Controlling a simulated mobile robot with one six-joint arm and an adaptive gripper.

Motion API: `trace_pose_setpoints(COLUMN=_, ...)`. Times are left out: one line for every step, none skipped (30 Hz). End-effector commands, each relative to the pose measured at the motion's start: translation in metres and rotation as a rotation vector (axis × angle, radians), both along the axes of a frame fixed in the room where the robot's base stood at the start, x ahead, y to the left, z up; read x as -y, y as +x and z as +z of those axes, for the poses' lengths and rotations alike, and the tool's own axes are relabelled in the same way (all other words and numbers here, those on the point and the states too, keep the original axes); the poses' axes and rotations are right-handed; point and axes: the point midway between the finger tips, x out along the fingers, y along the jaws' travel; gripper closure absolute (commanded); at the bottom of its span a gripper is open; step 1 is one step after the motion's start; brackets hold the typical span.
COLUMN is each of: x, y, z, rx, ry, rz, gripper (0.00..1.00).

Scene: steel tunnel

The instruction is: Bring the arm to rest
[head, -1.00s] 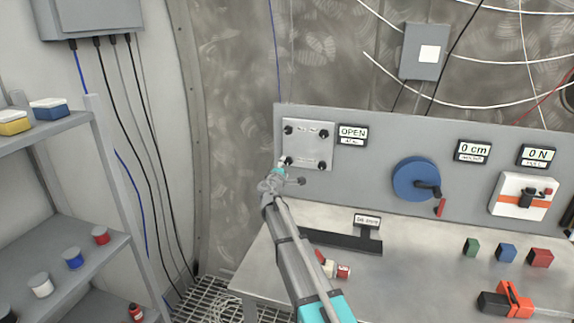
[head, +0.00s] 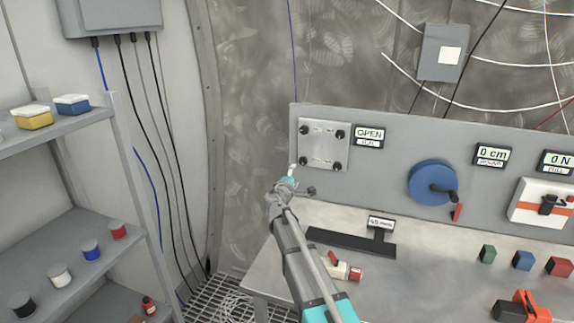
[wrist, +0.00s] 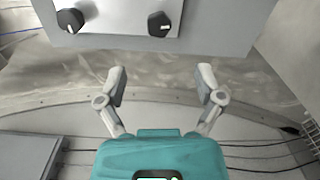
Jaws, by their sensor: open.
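My arm reaches up and away from the lower middle of the head view, over the workbench. My gripper (wrist: 160,82) shows in the wrist view with its two fingers spread apart and nothing between them. In the head view its end is near the lower left of the square knob plate (head: 324,145). In the wrist view that plate (wrist: 118,12) shows at the top, with two black knobs, and the fingertips appear apart from it. Part of the bench behind the arm is hidden.
The grey panel (head: 400,184) carries a blue wheel (head: 425,182) with a crank and several display signs. Coloured blocks, a red-and-white item (head: 345,271) and an orange-black tool (head: 525,308) lie on the bench (head: 420,290). A shelf (head: 60,245) with jars and boxes stands left.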

Motion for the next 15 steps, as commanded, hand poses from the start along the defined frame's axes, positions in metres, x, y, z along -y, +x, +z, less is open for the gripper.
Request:
trace_pose_setpoints(x=0.003, y=-0.003, z=-0.001, rx=-0.001, ry=0.009, rz=-0.008, gripper=0.14)
trace_pose_setpoints(x=0.005, y=-0.005, z=-0.002, rx=-0.003, ry=0.019, rz=-0.014, gripper=0.14)
trace_pose_setpoints(x=0.009, y=-0.008, z=-0.003, rx=-0.005, ry=0.033, rz=-0.025, gripper=0.14)
trace_pose_setpoints(x=0.012, y=-0.011, z=-0.005, rx=-0.008, ry=0.047, rz=-0.034, gripper=0.14)
trace_pose_setpoints(x=0.016, y=-0.014, z=-0.007, rx=-0.010, ry=0.064, rz=-0.046, gripper=0.14)
trace_pose_setpoints(x=0.022, y=-0.020, z=-0.010, rx=-0.015, ry=0.093, rz=-0.066, gripper=0.14)
trace_pose_setpoints(x=0.027, y=-0.025, z=-0.013, rx=-0.019, ry=0.115, rz=-0.081, gripper=0.14)
trace_pose_setpoints(x=0.032, y=-0.030, z=-0.016, rx=-0.024, ry=0.142, rz=-0.100, gripper=0.14)
trace_pose_setpoints(x=0.040, y=-0.038, z=-0.021, rx=-0.033, ry=0.181, rz=-0.127, gripper=0.14)
trace_pose_setpoints(x=0.046, y=-0.045, z=-0.025, rx=-0.040, ry=0.212, rz=-0.150, gripper=0.14)
trace_pose_setpoints(x=0.052, y=-0.052, z=-0.030, rx=-0.048, ry=0.246, rz=-0.174, gripper=0.14)
trace_pose_setpoints(x=0.061, y=-0.063, z=-0.037, rx=-0.061, ry=0.294, rz=-0.208, gripper=0.14)
trace_pose_setpoints(x=0.067, y=-0.071, z=-0.042, rx=-0.071, ry=0.331, rz=-0.234, gripper=0.14)
trace_pose_setpoints(x=0.073, y=-0.080, z=-0.048, rx=-0.082, ry=0.368, rz=-0.262, gripper=0.14)
trace_pose_setpoints(x=0.080, y=-0.091, z=-0.056, rx=-0.098, ry=0.418, rz=-0.299, gripper=0.14)
